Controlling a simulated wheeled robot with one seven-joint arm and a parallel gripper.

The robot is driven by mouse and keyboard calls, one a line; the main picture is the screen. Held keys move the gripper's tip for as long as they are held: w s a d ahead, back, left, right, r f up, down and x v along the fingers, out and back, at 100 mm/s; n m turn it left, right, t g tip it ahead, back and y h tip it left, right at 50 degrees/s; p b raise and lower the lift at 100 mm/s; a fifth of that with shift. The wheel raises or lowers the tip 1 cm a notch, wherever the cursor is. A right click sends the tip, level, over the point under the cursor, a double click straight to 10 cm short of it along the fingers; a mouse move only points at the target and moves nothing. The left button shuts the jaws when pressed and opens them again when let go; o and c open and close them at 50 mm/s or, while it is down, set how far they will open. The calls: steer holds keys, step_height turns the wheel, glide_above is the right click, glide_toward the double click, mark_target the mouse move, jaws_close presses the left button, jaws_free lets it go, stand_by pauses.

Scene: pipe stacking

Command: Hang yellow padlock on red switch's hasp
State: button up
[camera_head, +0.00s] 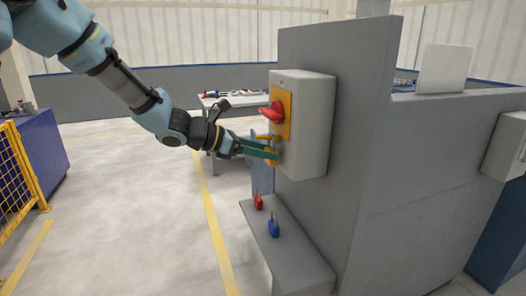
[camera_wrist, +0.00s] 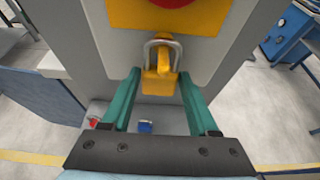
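The yellow padlock (camera_wrist: 157,83) is upright below the yellow plate of the switch, its grey shackle upward around a yellow tab that looks like the hasp (camera_wrist: 163,58). In the head view the padlock (camera_head: 270,158) is partly hidden by my fingers. The red switch (camera_head: 271,111) sits on its yellow plate (camera_head: 285,98) on a grey box. My gripper (camera_wrist: 158,72) has teal fingers on both sides of the padlock, with a visible gap on each side. It is open and also shows in the head view (camera_head: 270,150). Exact contact between shackle and hasp is hard to tell.
A red padlock (camera_head: 258,202) and a blue padlock (camera_head: 274,229) stand on the grey ledge (camera_head: 290,250) below the box. The grey switch box (camera_head: 312,125) is fixed to a grey wall panel (camera_head: 350,60). Open floor lies to the left.

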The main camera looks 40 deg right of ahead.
steer(key=o, duration=0.5)
steer(key=b+v, duration=0.2)
steer(key=v, duration=0.9)
steer(key=w+a+f+m+t+y, duration=0.1)
steer(key=a+f+m+t+y, duration=0.15)
steer(key=a+f, duration=0.45)
steer(key=w+a+f+m+t+y, duration=0.1)
steer(key=a+f+m+y, duration=0.3)
steer(key=a, duration=0.8)
steer(key=a+m+t+y, duration=0.1)
steer(key=a+m+y, duration=0.1)
steer(key=a, duration=0.5)
steer(key=a+f+m+t+y, duration=0.1)
steer(key=a+m+y, duration=0.1)
steer(key=a, duration=0.5)
steer(key=s+a+f+m+t+y, duration=0.1)
steer(key=a+m, duration=0.3)
steer(key=a, duration=0.4)
steer(key=shift+f+m+y, duration=0.15)
steer(key=shift+m+y, duration=0.1)
steer(key=shift+y, duration=0.2)
